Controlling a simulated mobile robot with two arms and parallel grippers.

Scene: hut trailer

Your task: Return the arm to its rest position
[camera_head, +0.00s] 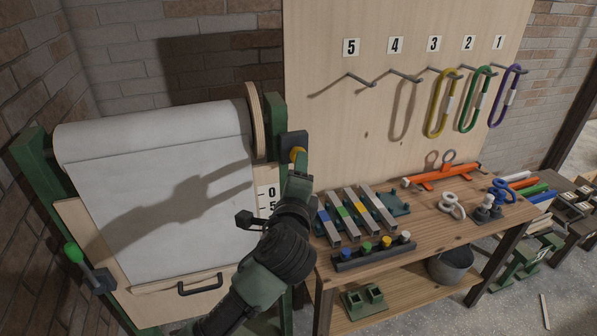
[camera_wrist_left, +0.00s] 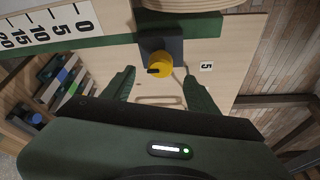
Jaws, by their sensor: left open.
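My left arm reaches up from the bottom of the head view. Its gripper (camera_head: 299,172) is just below and in front of a yellow knob (camera_head: 297,154) on a dark block beside the fabric roller. In the left wrist view the two green fingers of the left gripper (camera_wrist_left: 158,78) are spread apart. The yellow knob (camera_wrist_left: 160,65) shows between and beyond them. Nothing is held, and I cannot tell whether a finger touches the knob. My right gripper is in neither view.
The roller frame with its white sheet (camera_head: 150,200) is at left, with a green-tipped lever (camera_head: 73,254). A wooden bench (camera_head: 430,225) with several small parts stands at right, below a board with numbered hooks and hanging loops. A grey bucket (camera_head: 450,266) sits under it.

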